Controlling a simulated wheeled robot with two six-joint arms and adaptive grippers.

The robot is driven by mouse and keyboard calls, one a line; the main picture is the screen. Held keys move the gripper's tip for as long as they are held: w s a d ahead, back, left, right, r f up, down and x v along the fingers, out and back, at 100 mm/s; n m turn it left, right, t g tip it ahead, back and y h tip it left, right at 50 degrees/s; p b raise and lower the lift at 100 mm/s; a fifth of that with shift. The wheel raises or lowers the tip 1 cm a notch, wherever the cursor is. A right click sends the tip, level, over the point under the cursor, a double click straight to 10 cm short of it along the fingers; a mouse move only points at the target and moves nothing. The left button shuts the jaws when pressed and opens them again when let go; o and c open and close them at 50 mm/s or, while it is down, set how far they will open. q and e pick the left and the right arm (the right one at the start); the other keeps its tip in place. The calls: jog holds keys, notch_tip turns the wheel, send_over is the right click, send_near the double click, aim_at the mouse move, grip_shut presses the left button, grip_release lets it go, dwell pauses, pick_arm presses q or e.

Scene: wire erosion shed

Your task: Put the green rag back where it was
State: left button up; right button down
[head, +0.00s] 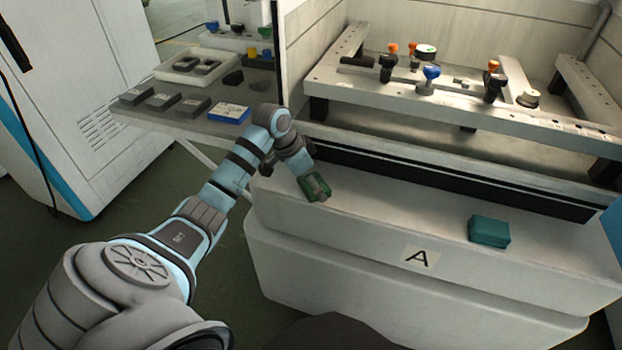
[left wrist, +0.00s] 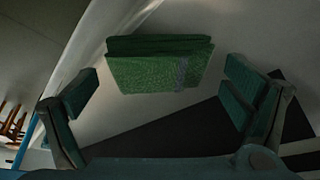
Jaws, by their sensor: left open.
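The green rag (left wrist: 155,70) is a folded cloth with a grey stripe near one end. In the left wrist view it lies on a white surface, just beyond my left gripper (left wrist: 164,100). The gripper's green-padded fingers are open on either side of it, apart from the cloth. In the head view my left gripper (head: 314,184) is low over the left end of the white machine ledge (head: 370,215). Green shows there, but rag and finger pads are hard to tell apart. My right gripper is in neither view.
A teal block (head: 489,231) sits on the ledge, right of a label marked A (head: 421,258). Behind stands a machine frame (head: 470,109) with several coloured knobs. A grey side table (head: 195,126) at the left holds several dark blocks and a blue-edged piece (head: 229,112). The middle ledge is clear.

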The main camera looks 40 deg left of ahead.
pick_arm(q)
jog(key=p+v, duration=0.4)
jog(key=v, duration=0.8)
jog(key=shift+w+r, duration=0.1)
jog(key=shift+r, duration=0.1)
